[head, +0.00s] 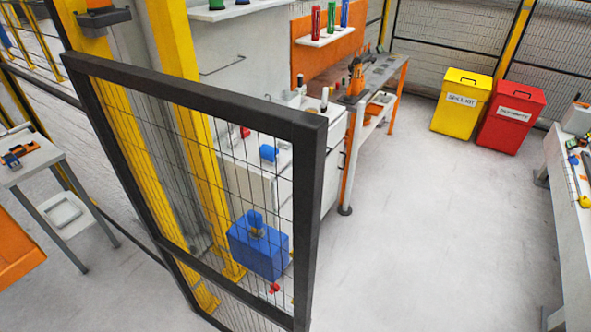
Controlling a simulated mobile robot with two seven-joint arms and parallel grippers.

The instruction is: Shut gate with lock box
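The gate (308,190) is a black-framed mesh panel. It stands swung open at an angle, beside a yellow post (172,60) at its left. A blue lock box (258,246) shows at the gate's lower right, with a blue knob-like part on its top. I see it through the mesh, and cannot tell whether it is fixed to the gate or stands behind it. A small red item (273,288) shows just below the box. Neither of my grippers is in view.
A yellow bin (461,102) and a red bin (511,117) stand at the back right. A workbench (385,72) with tools is behind the gate. A white table (570,215) is at the right edge and a grey cart (30,160) at the left. The floor (430,240) between is clear.

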